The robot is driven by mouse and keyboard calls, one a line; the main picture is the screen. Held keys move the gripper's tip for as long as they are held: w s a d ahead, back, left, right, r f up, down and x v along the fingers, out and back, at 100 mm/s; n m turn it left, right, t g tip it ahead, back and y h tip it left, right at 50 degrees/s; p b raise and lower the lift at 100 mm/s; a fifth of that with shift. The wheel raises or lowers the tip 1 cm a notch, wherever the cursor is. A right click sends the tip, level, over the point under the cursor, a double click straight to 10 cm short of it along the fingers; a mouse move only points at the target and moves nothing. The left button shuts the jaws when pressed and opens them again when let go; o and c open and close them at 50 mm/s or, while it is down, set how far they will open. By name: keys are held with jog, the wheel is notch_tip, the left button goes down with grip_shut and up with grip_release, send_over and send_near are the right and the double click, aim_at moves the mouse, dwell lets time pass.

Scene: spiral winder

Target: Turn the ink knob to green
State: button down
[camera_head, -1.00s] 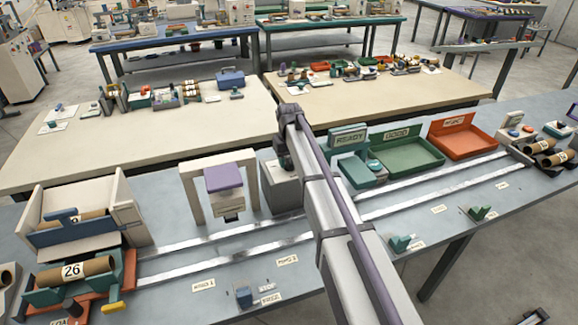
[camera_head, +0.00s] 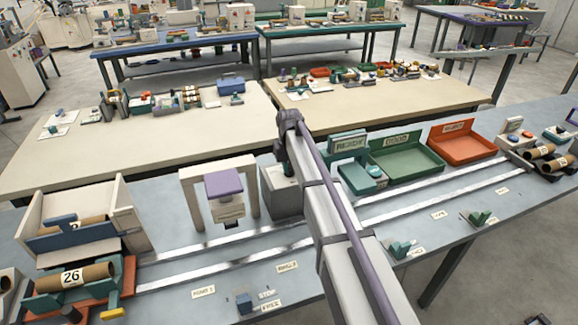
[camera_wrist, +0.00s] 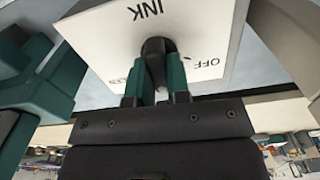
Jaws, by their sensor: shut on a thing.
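The dark ink knob (camera_wrist: 157,47) shows in the wrist view on a white plate (camera_wrist: 205,30) lettered INK and OFF. Another label at the left of the knob is partly hidden by a finger, so I cannot read it. My gripper (camera_wrist: 155,75) has its two green fingers closed on the knob, one at each side. In the head view my arm reaches to the grey box (camera_head: 283,195) right of the white gantry frame. My gripper and the knob are largely hidden behind the arm there.
The white frame with a purple block (camera_head: 223,183) stands close left of the grey box. A green READY unit (camera_head: 350,165) stands close right, then a green tray (camera_head: 405,160) and an orange tray (camera_head: 462,145). Metal rails run along the bench in front.

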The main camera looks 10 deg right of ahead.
jog(key=m, duration=0.5)
jog(key=shift+d+m, duration=0.15)
jog(key=shift+m, duration=0.15)
jog(key=m, duration=0.5)
jog(key=shift+s, duration=0.1)
jog(key=shift+m, duration=0.4)
jog(key=c, duration=1.1)
grip_release()
notch_tip(320, 180, up, 11)
jog(key=p, duration=1)
jog(key=shift+f+p, duration=0.1)
jog(key=shift+p, duration=0.3)
